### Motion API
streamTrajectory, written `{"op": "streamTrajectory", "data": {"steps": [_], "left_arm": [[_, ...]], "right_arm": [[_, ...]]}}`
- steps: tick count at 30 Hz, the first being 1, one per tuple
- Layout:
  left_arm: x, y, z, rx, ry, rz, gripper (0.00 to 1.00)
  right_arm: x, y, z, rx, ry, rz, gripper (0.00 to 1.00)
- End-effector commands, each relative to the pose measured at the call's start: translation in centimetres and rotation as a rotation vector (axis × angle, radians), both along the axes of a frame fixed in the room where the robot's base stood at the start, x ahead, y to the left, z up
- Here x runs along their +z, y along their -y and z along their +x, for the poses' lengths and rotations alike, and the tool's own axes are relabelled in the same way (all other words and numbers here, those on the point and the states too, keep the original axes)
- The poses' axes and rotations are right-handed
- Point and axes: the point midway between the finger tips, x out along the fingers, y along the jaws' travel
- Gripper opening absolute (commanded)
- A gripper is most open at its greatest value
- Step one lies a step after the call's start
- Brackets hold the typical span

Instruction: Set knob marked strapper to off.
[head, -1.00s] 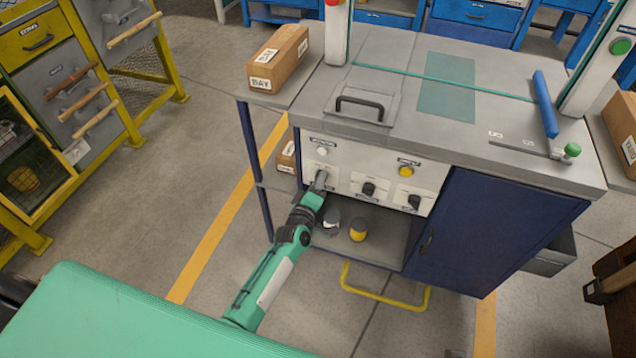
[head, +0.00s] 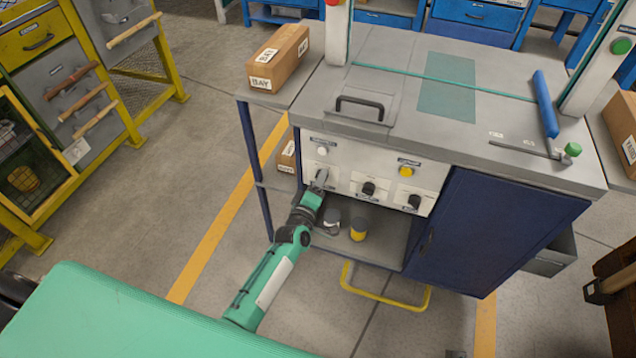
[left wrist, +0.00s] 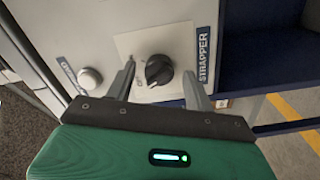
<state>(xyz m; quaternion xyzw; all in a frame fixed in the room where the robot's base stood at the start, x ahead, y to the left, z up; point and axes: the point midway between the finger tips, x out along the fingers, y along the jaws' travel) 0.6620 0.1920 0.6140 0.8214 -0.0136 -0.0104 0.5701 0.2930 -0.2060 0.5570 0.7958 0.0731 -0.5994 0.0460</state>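The strapper knob is a black rotary knob (left wrist: 158,70) on a pale square plate, beside a label reading STRAPPER (left wrist: 204,55) in the left wrist view. My left gripper (left wrist: 159,84) is open, with one finger on each side of the knob. I cannot tell whether the fingers touch it, and its exact setting is too small to read. In the head view my left gripper (head: 320,180) is at the left end of the white control panel (head: 345,163) and hides this knob. My right gripper is not in view.
Two more black knobs (head: 368,188) (head: 414,201) sit to the right on the panel. A white button (head: 322,151) and a yellow button (head: 406,171) are above. A shelf below holds a yellow-banded item (head: 359,229). A yellow rail (head: 385,298) juts out at floor level.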

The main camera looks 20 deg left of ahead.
Motion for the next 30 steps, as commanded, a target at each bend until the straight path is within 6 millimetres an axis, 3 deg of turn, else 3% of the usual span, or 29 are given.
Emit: {"op": "streamTrajectory", "data": {"steps": [8,24,30], "left_arm": [[0.0,0.0,-0.9,0.0,0.0,0.001,0.54],[0.0,-0.4,-10.9,0.0,-0.002,0.0,0.54],[0.0,-0.5,-13.2,0.0,0.0,0.001,0.54]], "right_arm": [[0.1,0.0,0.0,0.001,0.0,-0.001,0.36],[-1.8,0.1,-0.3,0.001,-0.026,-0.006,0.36],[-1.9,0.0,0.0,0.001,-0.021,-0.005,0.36]]}}
